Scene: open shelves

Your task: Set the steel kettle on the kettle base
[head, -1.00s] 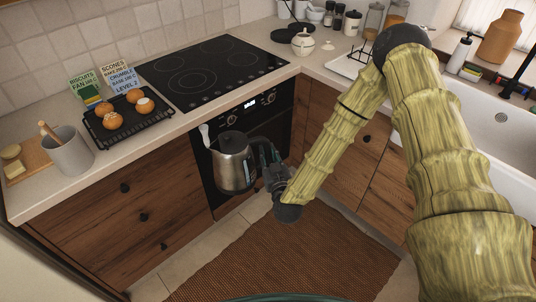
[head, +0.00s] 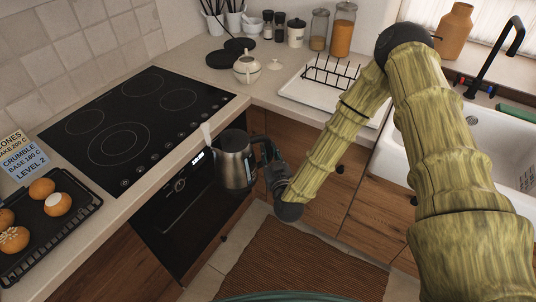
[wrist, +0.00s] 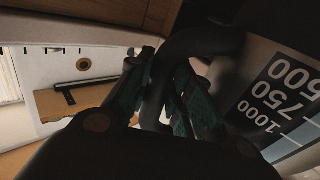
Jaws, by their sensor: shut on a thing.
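The steel kettle (head: 236,160) with a black handle hangs in front of the oven, about upright in the head view. My gripper (head: 269,163) is shut on its handle, from the right side. In the wrist view the black handle (wrist: 158,98) passes between my green-padded fingers, and the kettle wall (wrist: 262,75) with volume marks fills the right. Two flat black round pieces lie on the counter behind the hob, one farther back (head: 239,44) and one nearer (head: 222,60). One may be the kettle base; I cannot tell which.
A cream teapot (head: 246,69) stands just right of the nearer black disc, with a small lid beside it. Jars line the wall. A black hob (head: 135,118) and bun tray (head: 50,235) are left.

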